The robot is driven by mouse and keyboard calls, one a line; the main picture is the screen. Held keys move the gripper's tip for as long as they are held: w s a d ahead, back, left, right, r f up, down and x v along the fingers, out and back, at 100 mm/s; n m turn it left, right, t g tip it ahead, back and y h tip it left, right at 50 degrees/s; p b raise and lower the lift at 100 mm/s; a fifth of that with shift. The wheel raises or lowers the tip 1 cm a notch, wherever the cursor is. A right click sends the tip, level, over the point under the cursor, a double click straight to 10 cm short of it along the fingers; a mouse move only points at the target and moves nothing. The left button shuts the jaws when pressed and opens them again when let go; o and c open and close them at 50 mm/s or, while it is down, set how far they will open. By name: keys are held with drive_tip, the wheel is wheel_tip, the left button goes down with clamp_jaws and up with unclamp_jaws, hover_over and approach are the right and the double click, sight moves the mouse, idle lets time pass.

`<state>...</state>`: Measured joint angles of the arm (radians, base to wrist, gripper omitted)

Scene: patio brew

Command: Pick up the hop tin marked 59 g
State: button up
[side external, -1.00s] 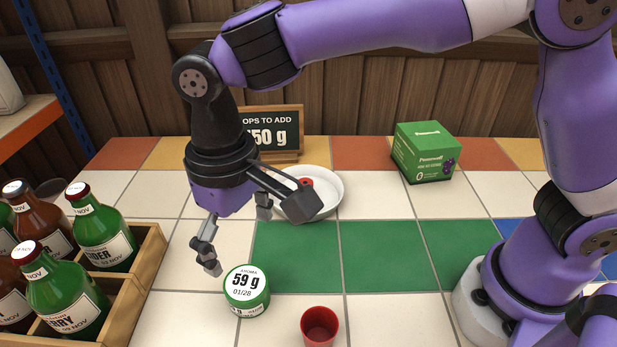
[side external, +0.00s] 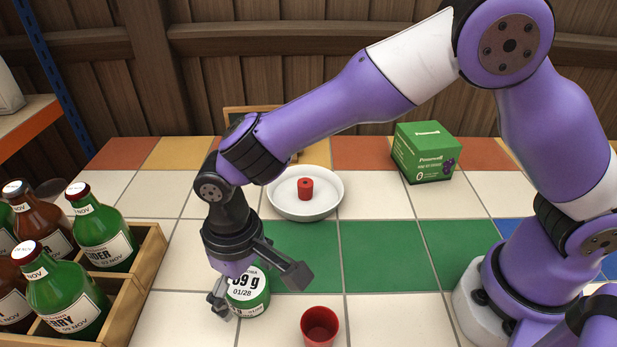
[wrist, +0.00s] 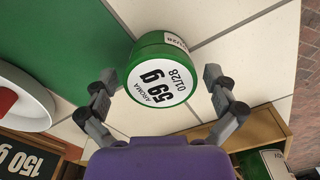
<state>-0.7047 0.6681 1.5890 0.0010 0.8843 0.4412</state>
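The hop tin (side external: 247,292) is a short green tin with a white lid label reading 59 g and 01/28. It sits on the white tiles near the front, partly hidden by my gripper in the side view. My gripper (side external: 262,290) is low over it, with its fingers spread on either side. In the wrist view the tin (wrist: 160,80) lies between the two open fingers of my gripper (wrist: 160,95), with a gap visible on both sides. Whether the fingertips reach down past its lid is hard to tell.
A red cup (side external: 319,326) stands close to the right of the tin. A wooden crate of bottles (side external: 140,262) is at the left. A white dish (side external: 290,208) holding a small red cylinder (side external: 305,188) and a green box (side external: 424,152) are farther back. Green tiles (side external: 385,258) are clear.

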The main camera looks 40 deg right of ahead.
drive_tip(key=c, duration=1)
